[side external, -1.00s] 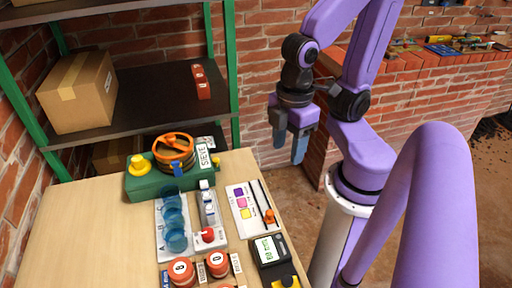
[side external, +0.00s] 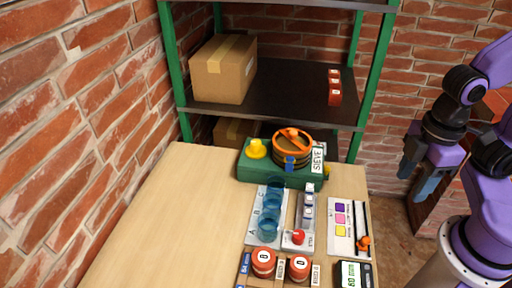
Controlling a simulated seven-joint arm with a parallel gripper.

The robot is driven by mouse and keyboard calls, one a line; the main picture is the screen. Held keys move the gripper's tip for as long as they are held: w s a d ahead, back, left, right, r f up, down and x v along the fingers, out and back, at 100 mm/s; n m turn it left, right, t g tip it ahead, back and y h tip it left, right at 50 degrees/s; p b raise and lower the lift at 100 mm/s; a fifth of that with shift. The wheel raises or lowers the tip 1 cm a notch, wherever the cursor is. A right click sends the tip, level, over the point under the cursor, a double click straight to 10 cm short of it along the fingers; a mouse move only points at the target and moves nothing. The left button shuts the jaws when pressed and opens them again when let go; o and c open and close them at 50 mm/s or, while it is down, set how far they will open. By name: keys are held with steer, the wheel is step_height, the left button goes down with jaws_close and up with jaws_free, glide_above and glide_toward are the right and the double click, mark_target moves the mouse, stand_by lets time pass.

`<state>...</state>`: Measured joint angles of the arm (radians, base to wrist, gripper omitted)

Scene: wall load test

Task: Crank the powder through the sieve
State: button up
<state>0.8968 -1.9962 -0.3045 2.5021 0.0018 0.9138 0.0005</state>
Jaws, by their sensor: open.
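The sieve (side external: 293,150) is a round drum with an orange crank bar (side external: 292,134) on top, set on a green base (side external: 262,172) at the far edge of the wooden table. A yellow knob (side external: 257,148) sits on the base to the left of the drum. A white label reading SIEVE stands on its right. My gripper (side external: 423,183) hangs empty and open, off the table's right side and well apart from the sieve. Whether powder is inside the sieve cannot be made out.
Blue transparent cups (side external: 270,210) stand in a lettered rack in front of the sieve. Beside them are a white device with a red knob (side external: 298,237), a colour-square card (side external: 341,222) and orange-lidded jars (side external: 263,261). A shelf (side external: 290,98) holds a cardboard box (side external: 224,70). The table's left is clear.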

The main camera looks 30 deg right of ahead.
steer(key=shift+o, duration=0.8)
steer(key=w+a+r+n, duration=0.1)
steer(key=w+a+r, duration=0.2)
steer(key=w+a, duration=0.45)
steer(key=n, duration=0.4)
glide_above(256, 142)
steer(key=f, duration=0.1)
step_height(256, 142, down, 17)
steer(key=shift+r, duration=0.15)
steer(key=c, duration=1.1)
